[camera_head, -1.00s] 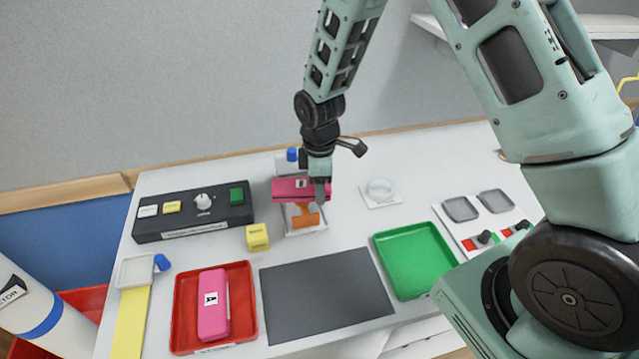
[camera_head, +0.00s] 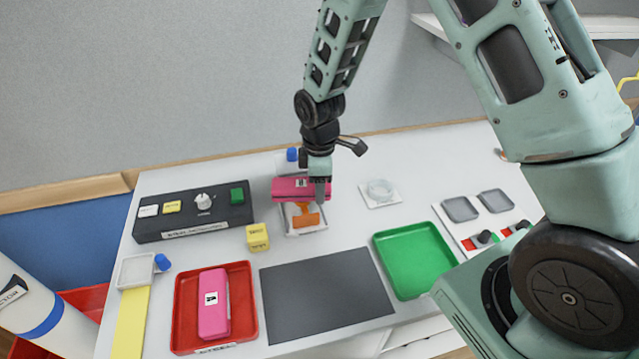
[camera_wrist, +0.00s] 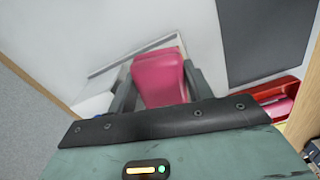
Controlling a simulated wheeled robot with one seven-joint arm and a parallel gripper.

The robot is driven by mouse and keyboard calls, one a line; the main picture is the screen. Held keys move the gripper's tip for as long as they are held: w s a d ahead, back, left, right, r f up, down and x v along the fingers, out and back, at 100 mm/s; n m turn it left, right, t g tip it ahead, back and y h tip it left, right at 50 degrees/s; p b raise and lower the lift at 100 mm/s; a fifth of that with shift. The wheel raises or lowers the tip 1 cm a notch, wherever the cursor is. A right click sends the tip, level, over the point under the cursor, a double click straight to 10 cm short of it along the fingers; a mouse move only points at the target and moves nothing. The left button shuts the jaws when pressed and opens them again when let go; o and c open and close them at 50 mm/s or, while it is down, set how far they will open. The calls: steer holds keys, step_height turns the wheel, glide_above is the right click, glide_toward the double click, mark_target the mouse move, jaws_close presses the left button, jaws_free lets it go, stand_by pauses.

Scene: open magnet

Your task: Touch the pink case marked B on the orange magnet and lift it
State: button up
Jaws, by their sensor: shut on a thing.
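A pink case (camera_head: 290,190) with a small white label is between my gripper's fingers. The mark on the label is too small to read for sure. My gripper (camera_head: 318,190) is shut on this case. In the wrist view, the pink case (camera_wrist: 158,80) fills the space between the two fingers of my gripper (camera_wrist: 158,70). The orange magnet (camera_head: 307,219) stands on a pale base just below the case in the head view, its upper part partly covered by the case. Whether the case touches it I cannot tell.
Another pink case (camera_head: 213,305) lies in the red tray (camera_head: 247,340). A black control panel (camera_head: 180,228) stands left, with a yellow block (camera_head: 257,237) near it. A dark mat (camera_head: 327,297) and an empty green tray (camera_head: 415,260) lie in front.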

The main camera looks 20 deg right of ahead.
steer(key=shift+r+p, duration=0.65)
steer(key=shift+r, duration=0.35)
stand_by(1.2)
steer(key=shift+r+p, duration=2.4)
steer(key=shift+r, duration=0.8)
